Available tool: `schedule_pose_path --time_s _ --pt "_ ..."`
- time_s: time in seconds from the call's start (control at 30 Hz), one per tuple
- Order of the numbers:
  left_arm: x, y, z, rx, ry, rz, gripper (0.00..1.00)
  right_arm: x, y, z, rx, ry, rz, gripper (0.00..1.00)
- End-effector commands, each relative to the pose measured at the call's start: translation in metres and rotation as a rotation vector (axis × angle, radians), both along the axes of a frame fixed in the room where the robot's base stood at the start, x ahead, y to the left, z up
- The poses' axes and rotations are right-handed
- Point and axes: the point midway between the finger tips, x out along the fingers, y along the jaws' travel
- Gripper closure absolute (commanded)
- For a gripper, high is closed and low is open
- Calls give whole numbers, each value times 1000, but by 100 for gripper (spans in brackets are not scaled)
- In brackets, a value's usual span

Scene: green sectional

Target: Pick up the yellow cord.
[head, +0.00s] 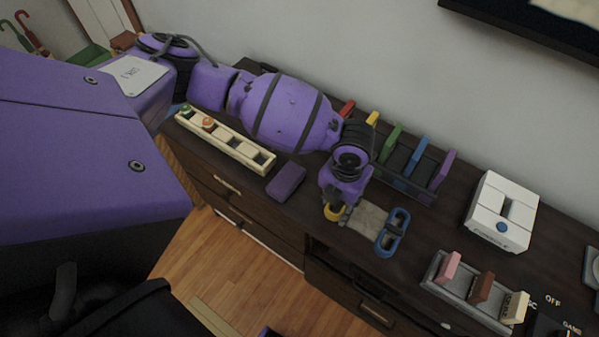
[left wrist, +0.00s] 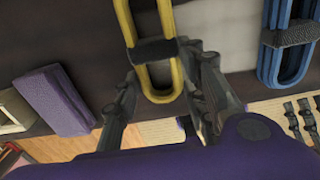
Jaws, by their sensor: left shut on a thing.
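The yellow cord (head: 333,212) is a looped bundle with a dark band around its middle. It shows at the top centre of the left wrist view (left wrist: 166,75). My left gripper (head: 347,210) reaches down over the dark cabinet top and is shut on the yellow cord, with one finger on each side of the loop in the left wrist view (left wrist: 160,85). My arm and gripper hide part of the cord in the head view. I cannot tell whether the cord touches the surface. My right gripper is not in view.
A blue cord (head: 393,233) lies to the right, past a grey mat (head: 366,218). A purple block (head: 286,182) lies left of the gripper. A cream tray (head: 225,142), a coloured rack (head: 410,178), a white box (head: 502,212) and a grey holder (head: 467,290) share the cabinet top (head: 440,225).

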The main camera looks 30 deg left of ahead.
Motion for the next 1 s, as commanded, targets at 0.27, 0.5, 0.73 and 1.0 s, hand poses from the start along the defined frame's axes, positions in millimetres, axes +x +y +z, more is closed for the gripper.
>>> schedule_pose_path --time_s 0.27,0.5,0.73,1.0 --pt "2 -1 2 0 -5 -1 88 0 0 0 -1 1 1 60" --pt "3 -1 16 -1 -7 -1 88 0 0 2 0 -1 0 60" --pt "-13 -12 57 -4 -8 -7 88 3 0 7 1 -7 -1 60" --pt "-65 -48 106 -4 -4 -10 88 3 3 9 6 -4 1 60"
